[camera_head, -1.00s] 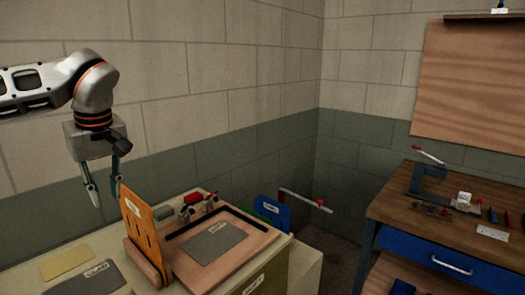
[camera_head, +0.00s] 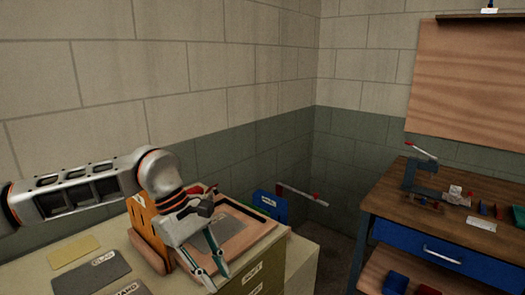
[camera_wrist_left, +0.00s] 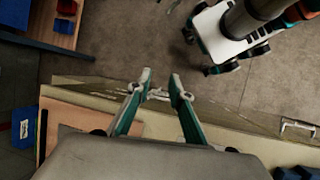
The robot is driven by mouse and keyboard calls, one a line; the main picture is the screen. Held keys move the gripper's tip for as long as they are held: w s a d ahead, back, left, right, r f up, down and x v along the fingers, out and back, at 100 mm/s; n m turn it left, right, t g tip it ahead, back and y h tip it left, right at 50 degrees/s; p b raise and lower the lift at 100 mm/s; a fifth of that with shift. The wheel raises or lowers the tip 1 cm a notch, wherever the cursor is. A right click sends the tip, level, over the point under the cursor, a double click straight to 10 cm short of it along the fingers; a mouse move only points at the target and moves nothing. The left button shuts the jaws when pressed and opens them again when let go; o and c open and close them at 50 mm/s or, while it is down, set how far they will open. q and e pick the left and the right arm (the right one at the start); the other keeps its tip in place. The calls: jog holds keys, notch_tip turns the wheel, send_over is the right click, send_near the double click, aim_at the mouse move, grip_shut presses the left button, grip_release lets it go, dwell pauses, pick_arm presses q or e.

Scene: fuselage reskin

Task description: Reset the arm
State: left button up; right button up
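My left gripper (camera_head: 217,275) points down and forward over the front edge of the cabinet top (camera_head: 75,222), in front of the wooden tray (camera_head: 262,230). In the left wrist view its two fingers (camera_wrist_left: 161,78) are spread apart with nothing between them, so it is open and empty. The gripper and forearm hide part of the tray and of the grey sheet (camera_head: 232,216) in it. The orange upright holder (camera_head: 147,236) stands just left of the gripper. My right gripper is in neither view.
Grey labelled plates (camera_head: 90,275) and a yellow plate (camera_head: 74,250) lie on the cabinet top at left. A blue bin (camera_head: 271,206) and a red-tipped bar (camera_head: 302,194) are behind the tray. A wooden workbench (camera_head: 455,215) stands right, across open floor.

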pick_arm(q)
jog(key=s+d+r+n+g+h, duration=0.1)
jog(key=s+d+n+g+h, duration=0.1)
jog(key=s+d+n+h, duration=0.5)
jog(key=s+d+r+n+g+h, duration=0.1)
jog(key=s+d+h, duration=0.25)
jog(key=d, duration=0.85)
jog(key=w+a+f+n+t+h, duration=0.15)
jog(key=w+a+n+t, duration=0.3)
jog(key=n+t, duration=0.7)
jog(key=w+a+f+n+t, duration=0.3)
jog(key=w+n+t, duration=0.35)
jog(key=n, duration=0.95)
jog(key=a+f+n+t+y, duration=0.3)
jog(key=a+f+n+y, duration=0.55)
jog(key=f+n, duration=0.4)
jog(key=s+a+f+n+g+y, duration=0.2)
jog(key=s+a+f+n, duration=0.1)
jog(key=s+a+f, duration=0.2)
jog(key=s+a+f+n+g+y, duration=0.2)
jog(key=s+a+f, duration=0.3)
jog(key=f, duration=0.5)
jog(key=s+a+f+n+g+y, duration=0.2)
jog(key=s+a+f+n, duration=0.3)
jog(key=s+f, duration=0.2)
jog(key=shift+s+f, duration=0.25)
jog(key=shift+f, duration=0.3)
